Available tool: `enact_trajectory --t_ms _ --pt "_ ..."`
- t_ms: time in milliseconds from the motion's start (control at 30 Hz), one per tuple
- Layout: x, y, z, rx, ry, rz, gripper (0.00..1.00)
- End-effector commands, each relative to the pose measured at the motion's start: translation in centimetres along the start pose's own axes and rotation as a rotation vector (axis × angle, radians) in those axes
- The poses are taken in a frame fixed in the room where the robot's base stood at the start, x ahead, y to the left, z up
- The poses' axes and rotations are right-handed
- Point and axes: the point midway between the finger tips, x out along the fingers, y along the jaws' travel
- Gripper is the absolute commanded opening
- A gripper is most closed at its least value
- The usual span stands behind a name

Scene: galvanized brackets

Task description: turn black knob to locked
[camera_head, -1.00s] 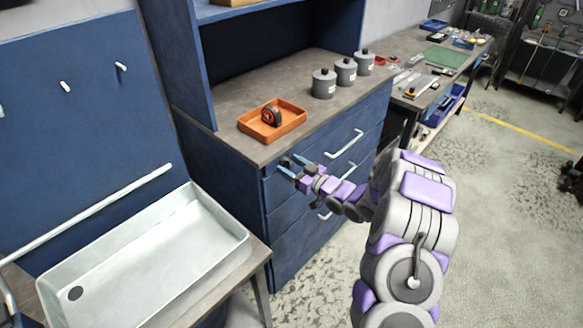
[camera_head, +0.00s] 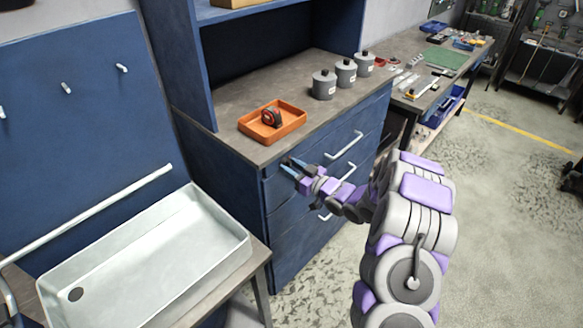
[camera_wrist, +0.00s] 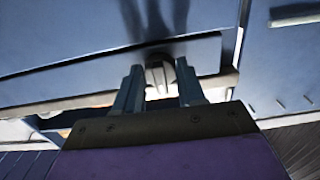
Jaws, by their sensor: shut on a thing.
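The black knob (camera_wrist: 157,74) shows in the wrist view as a small rounded dark piece with a lighter lower part, on the blue front of the cabinet. It sits between the two fingertips of my gripper (camera_wrist: 160,84), which is shut on it. In the head view my gripper (camera_head: 293,167) reaches the upper left corner of the top drawer front (camera_head: 312,172), and its fingers largely hide the knob. I cannot read any lock marking or the knob's exact angle.
An orange tray (camera_head: 295,126) with a tape measure (camera_head: 271,117) stands on the cabinet top (camera_head: 232,98) above my gripper. Three grey canisters stand farther back, including one nearest (camera_head: 323,86). Drawer handles (camera_head: 345,146) stick out right of my gripper. A metal sink (camera_head: 215,244) is at left.

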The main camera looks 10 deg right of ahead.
Motion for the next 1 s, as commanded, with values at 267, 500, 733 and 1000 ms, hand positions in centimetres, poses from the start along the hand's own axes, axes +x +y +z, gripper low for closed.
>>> enact_trajectory --t_ms 267,500,733,1000 --pt "-0.06 0.06 -0.43 0.092 -0.001 0.002 0.09" --pt "-0.06 -0.01 -0.61 0.277 -0.004 0.001 0.09" --pt "-0.05 0.1 -0.59 0.493 -0.002 0.003 0.09" --pt "-0.07 0.15 -0.46 0.751 0.002 0.004 0.09"
